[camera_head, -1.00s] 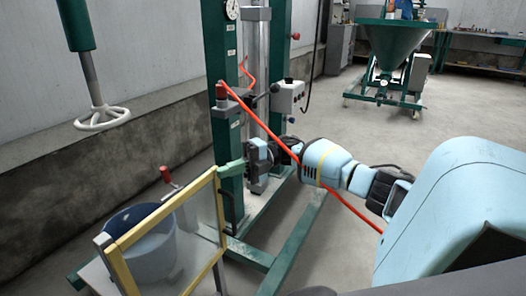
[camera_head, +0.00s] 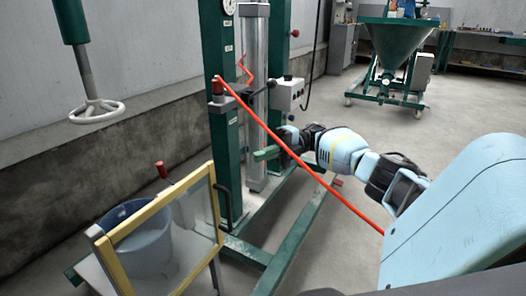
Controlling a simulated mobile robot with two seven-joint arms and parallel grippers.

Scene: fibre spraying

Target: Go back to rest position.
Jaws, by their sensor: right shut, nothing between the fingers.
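My right arm comes in from the right. My right gripper (camera_head: 264,154) has green fingers that are together with nothing between them. It is in front of the green press frame (camera_head: 226,130) and its grey column, above and to the right of the yellow-framed clear panel (camera_head: 193,231). Its fingers are apart from that panel. A taut red hose (camera_head: 318,174) runs from the frame down to the right and passes close to my wrist; I cannot tell whether they touch. My left gripper is not in view.
A blue bucket (camera_head: 139,246) stands behind the panel. A white handwheel (camera_head: 97,111) hangs at the left. Green base beams (camera_head: 293,252) run along the floor. A grey control box (camera_head: 288,94) is on the press. A green hopper (camera_head: 396,45) stands far back. Floor at the right is clear.

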